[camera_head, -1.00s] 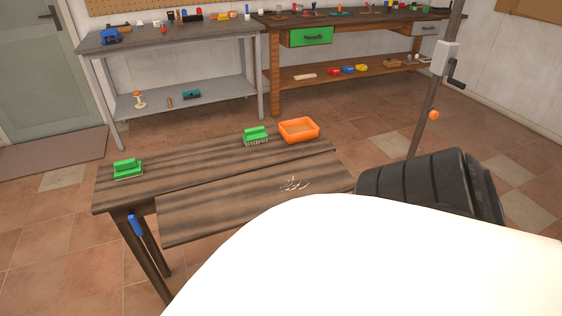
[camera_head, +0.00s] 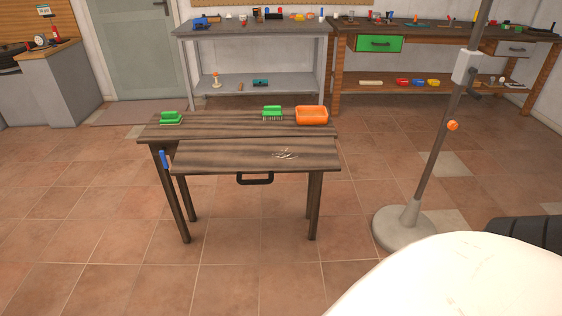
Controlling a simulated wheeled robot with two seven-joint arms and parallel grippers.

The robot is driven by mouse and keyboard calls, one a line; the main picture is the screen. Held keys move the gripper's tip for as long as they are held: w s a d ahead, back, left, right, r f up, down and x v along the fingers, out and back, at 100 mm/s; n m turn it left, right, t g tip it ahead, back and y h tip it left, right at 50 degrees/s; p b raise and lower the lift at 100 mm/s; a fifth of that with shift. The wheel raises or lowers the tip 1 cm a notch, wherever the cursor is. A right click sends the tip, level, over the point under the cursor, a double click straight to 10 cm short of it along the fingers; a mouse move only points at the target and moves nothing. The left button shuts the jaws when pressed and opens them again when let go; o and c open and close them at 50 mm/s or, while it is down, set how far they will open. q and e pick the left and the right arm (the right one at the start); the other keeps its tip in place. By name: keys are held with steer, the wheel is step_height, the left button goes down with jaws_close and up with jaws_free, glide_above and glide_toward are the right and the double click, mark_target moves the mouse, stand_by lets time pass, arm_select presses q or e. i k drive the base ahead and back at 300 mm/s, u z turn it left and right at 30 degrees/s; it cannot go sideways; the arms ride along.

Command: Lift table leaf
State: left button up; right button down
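A dark wooden table (camera_head: 215,129) stands in the middle of the head view. Its hinged leaf (camera_head: 225,157) hangs tilted down along the near side, lower than the fixed top. A black handle (camera_head: 255,180) sits at the leaf's front edge. A blue piece (camera_head: 164,159) is on the table's left front side. Two green brushes, a left one (camera_head: 171,118) and a right one (camera_head: 272,113), and an orange tray (camera_head: 311,116) are on the fixed top. Small whitish bits (camera_head: 285,154) lie on the leaf. Neither of my grippers shows.
A grey workbench (camera_head: 250,30) and a wooden workbench (camera_head: 440,36) line the back wall. Tiled floor (camera_head: 235,275) in front of the table is clear.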

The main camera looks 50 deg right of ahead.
mark_target(238, 157)
steer(key=z, duration=0.6)
steer(key=i, duration=0.85)
steer(key=u, duration=0.2)
